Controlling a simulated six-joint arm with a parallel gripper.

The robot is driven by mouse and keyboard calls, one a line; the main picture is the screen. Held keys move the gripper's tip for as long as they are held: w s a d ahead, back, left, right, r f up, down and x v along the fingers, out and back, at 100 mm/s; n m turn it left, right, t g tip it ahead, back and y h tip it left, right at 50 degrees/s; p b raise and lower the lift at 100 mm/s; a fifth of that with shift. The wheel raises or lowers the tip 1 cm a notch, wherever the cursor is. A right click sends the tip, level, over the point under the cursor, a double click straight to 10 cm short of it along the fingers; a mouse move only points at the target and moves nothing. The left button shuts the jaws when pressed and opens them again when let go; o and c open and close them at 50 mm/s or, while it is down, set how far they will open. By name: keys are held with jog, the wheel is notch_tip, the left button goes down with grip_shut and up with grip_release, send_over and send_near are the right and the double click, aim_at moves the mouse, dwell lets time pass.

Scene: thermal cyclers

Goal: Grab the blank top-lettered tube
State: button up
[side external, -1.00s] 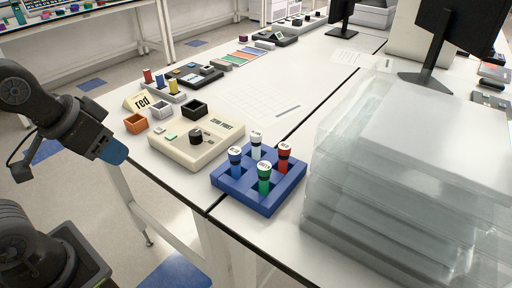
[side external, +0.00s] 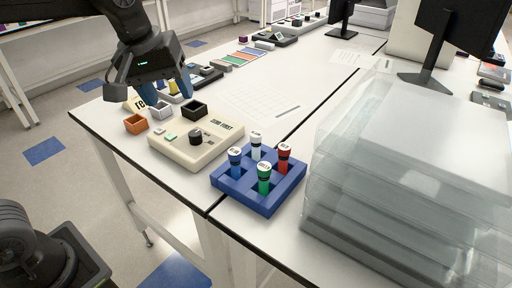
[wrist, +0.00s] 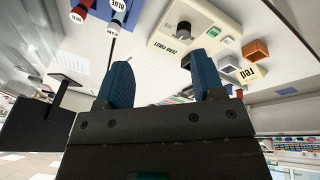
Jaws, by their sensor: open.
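A blue rack (side external: 222,183) stands near the table's front edge in the side view. It holds a white tube (side external: 257,151) at the back, a blue tube (side external: 236,170) at the left, a red tube (side external: 283,163) at the right and a green tube (side external: 264,185) at the front. Their white tops carry small lettering that I cannot read surely here. My gripper (side external: 169,92) is open and empty, above the back left of the table, well left of the rack. Its two blue fingers also show in the wrist view (wrist: 164,75), where the rack is partly cut off at the top.
A beige device (side external: 187,152) with a dark knob lies between my gripper and the rack. An orange box (side external: 136,124), a white box and a black box (side external: 194,109) are beside it. Clear stacked trays (side external: 340,215) rise right of the rack.

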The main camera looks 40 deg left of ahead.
jog(key=w+d+f+n+g, duration=0.15)
jog(key=w+d+n, duration=0.35)
jog(key=w, duration=0.5)
jog(key=n+g, duration=0.2)
jog(key=n, duration=0.4)
send_over(256, 134)
notch_tip(256, 134, down, 4)
notch_tip(256, 134, down, 9)
jog(key=shift+w+d+r, duration=0.1)
jog(key=shift+d+r, duration=0.05)
jog(key=shift+a+f, duration=0.2)
jog(key=shift+f, duration=2.5)
jog(key=c, duration=1)
jog(key=shift+r, duration=0.15)
